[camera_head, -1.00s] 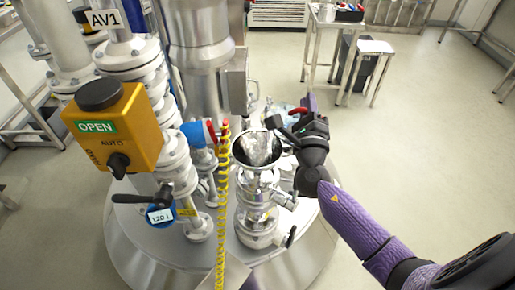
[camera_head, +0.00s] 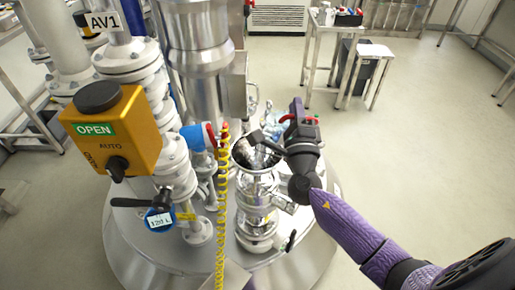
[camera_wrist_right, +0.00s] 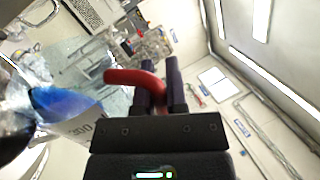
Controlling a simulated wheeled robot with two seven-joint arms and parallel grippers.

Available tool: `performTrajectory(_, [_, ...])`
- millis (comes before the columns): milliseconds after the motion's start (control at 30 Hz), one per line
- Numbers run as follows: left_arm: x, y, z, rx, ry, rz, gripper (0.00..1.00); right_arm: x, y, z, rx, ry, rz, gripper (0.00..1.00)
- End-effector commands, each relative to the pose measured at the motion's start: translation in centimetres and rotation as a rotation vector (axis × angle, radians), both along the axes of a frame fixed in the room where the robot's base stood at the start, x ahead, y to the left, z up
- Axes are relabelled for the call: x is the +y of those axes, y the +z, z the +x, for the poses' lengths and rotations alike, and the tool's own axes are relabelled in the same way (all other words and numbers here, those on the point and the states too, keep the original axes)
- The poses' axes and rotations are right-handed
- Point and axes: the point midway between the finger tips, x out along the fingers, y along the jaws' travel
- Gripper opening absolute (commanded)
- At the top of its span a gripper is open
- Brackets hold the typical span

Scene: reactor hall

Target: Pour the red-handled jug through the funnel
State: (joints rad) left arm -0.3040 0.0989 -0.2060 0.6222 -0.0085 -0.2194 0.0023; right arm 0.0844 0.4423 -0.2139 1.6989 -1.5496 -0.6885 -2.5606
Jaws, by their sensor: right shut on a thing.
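The steel funnel (camera_head: 243,162) stands upright, mouth up, on a valve stack on top of the vessel. My right gripper (camera_head: 296,112) is just right of and above the funnel, shut on the jug's red handle. In the right wrist view, the red handle (camera_wrist_right: 128,76) runs between the two dark fingers (camera_wrist_right: 162,84). The clear jug (camera_wrist_right: 85,126), with printed markings, fills the left of that view; blue shows at its far left, and I cannot tell whether it is liquid. In the head view the jug is mostly hidden behind the gripper. My left gripper is out of view.
A yellow actuator box (camera_head: 118,130) marked OPEN stands at the left over white pipe flanges. A coiled yellow hose (camera_head: 222,215) hangs just left of the funnel. A small steel table (camera_head: 330,28) and a white-topped stool (camera_head: 375,50) stand at the back right. The right floor is clear.

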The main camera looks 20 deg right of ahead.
Motion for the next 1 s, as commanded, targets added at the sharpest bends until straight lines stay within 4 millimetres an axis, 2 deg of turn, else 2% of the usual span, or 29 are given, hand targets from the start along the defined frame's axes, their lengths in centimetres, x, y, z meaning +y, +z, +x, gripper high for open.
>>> performTrajectory(433, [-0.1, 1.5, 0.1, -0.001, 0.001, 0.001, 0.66, 1.8, 0.8, 0.6, 0.028, 0.000, -0.101, 0.00])
performTrajectory(1000, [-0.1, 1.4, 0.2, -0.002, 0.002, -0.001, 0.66, 2.3, 0.4, 0.2, 0.038, -0.002, -0.148, 0.00])
